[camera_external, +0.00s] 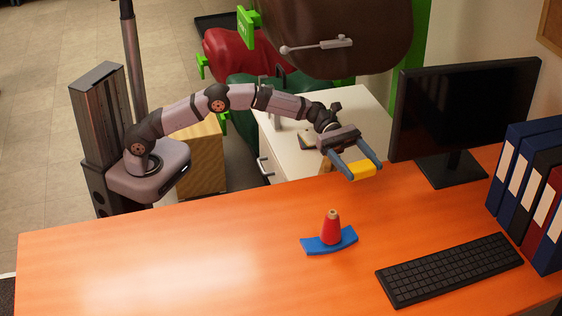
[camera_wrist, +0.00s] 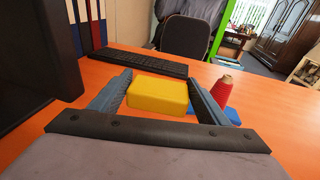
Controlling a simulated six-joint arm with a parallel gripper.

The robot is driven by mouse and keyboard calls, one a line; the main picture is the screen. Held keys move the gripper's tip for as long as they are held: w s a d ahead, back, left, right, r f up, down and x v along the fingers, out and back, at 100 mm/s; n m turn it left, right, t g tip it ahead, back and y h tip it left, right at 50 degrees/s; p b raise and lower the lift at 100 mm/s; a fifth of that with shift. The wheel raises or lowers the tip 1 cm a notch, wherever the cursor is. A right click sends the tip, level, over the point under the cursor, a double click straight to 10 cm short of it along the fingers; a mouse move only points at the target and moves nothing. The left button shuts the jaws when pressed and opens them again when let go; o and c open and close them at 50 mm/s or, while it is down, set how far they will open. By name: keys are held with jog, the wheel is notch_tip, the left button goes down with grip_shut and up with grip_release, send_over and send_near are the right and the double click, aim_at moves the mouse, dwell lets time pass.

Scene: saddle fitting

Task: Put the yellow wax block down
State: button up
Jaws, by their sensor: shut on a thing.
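The yellow wax block (camera_external: 362,170) is between the fingertips of my gripper (camera_external: 361,168), above the back part of the orange desk. In the wrist view the yellow wax block (camera_wrist: 158,93) sits between the two grey-blue fingers of my gripper (camera_wrist: 158,95), which is shut on it. I cannot tell exactly how high the block is, but it looks clear of the desk. The underside of the block is hidden.
A red cone-shaped spool (camera_external: 331,228) stands on a curved blue piece (camera_external: 329,241) on the orange desk (camera_external: 150,260). A monitor (camera_external: 465,110), a black keyboard (camera_external: 450,268) and several binders (camera_external: 530,185) stand to the right. The desk's left half is clear.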

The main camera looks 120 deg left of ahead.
jog(key=shift+m+h, duration=0.3)
jog(key=d+r+p, duration=0.1)
jog(key=r, duration=0.2)
jog(key=d+r+p, duration=0.1)
jog(key=r+p, duration=0.1)
jog(key=r, duration=0.1)
jog(key=d+r+p, duration=0.1)
jog(key=r+p, duration=0.1)
jog(key=r, duration=0.1)
jog(key=shift+w, duration=0.15)
jog(key=d+r+p, duration=0.1)
jog(key=s+d+r+p, duration=0.1)
jog(key=shift+d+r+g+p, duration=0.2)
jog(key=shift+g+p, duration=0.1)
jog(key=shift+p, duration=0.1)
jog(key=shift+c, duration=0.2)
jog(key=m+g+h+p, duration=0.6)
jog(key=m+g, duration=0.3)
jog(key=g, duration=0.2)
send_over(209, 218)
notch_tip(209, 218, down, 12)
jog(key=r, duration=0.1)
jog(key=shift+h, duration=0.3)
jog(key=shift+f, duration=5.35)
jog(key=shift+f+b, duration=0.1)
jog(key=shift+b, duration=0.25)
